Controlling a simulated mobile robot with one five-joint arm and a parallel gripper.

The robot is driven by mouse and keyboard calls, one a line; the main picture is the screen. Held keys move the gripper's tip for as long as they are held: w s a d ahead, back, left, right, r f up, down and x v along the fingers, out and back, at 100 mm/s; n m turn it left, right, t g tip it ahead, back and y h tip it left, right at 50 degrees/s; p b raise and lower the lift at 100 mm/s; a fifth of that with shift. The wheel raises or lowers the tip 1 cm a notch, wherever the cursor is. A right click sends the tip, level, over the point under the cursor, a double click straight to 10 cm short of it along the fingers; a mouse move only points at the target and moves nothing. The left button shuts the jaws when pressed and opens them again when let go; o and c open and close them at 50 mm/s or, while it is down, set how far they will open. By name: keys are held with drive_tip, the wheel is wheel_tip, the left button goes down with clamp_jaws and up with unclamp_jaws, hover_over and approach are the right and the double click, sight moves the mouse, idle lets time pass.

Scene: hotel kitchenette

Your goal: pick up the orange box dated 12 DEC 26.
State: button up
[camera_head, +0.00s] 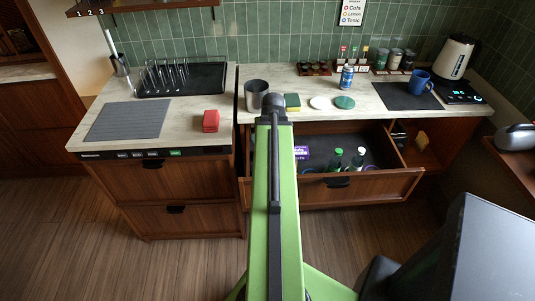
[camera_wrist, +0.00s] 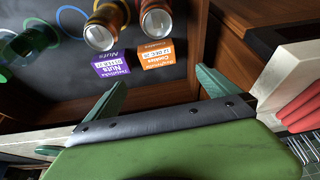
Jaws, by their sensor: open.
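In the wrist view an orange box (camera_wrist: 157,57) lies in the open drawer (camera_wrist: 178,90). Its label appears to read Cookies, 12 DEC 26. A purple box labelled Nuts (camera_wrist: 110,65) is close beside it on the left; it also shows in the head view (camera_head: 301,152). My gripper (camera_wrist: 160,78) is open and empty, its two green fingers spread, with the orange box in view beyond the gap between them. In the head view my arm hides the gripper and the orange box.
Two cans (camera_wrist: 157,18) (camera_wrist: 103,26) stand just behind the boxes. Bottles with green (camera_head: 338,152) and white (camera_head: 358,157) tops stand farther right in the drawer. The counter (camera_head: 375,115) overhangs the drawer's back. A red object (camera_head: 211,121) sits on the left counter.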

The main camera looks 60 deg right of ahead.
drive_tip(key=b+x, duration=0.5)
drive_tip(key=x, duration=0.1)
drive_tip(key=b+x, duration=0.5)
drive_tip(key=shift+s+d+f+b, duration=0.1)
drive_tip(key=shift+f+b, duration=0.3)
drive_tip(key=shift+f, duration=0.05)
drive_tip(key=b+x, duration=0.1)
drive_tip(key=x, duration=0.1)
drive_tip(key=b+x, duration=0.3)
drive_tip(key=b, duration=0.1)
drive_tip(key=shift+d+f, duration=0.3)
drive_tip(key=shift+d, duration=0.1)
drive_tip(key=shift+r, duration=0.15)
drive_tip(key=c, duration=1.3)
wheel_tip(320, 180, up, 10)
drive_tip(key=p, duration=1)
drive_tip(key=shift+r, duration=0.15)
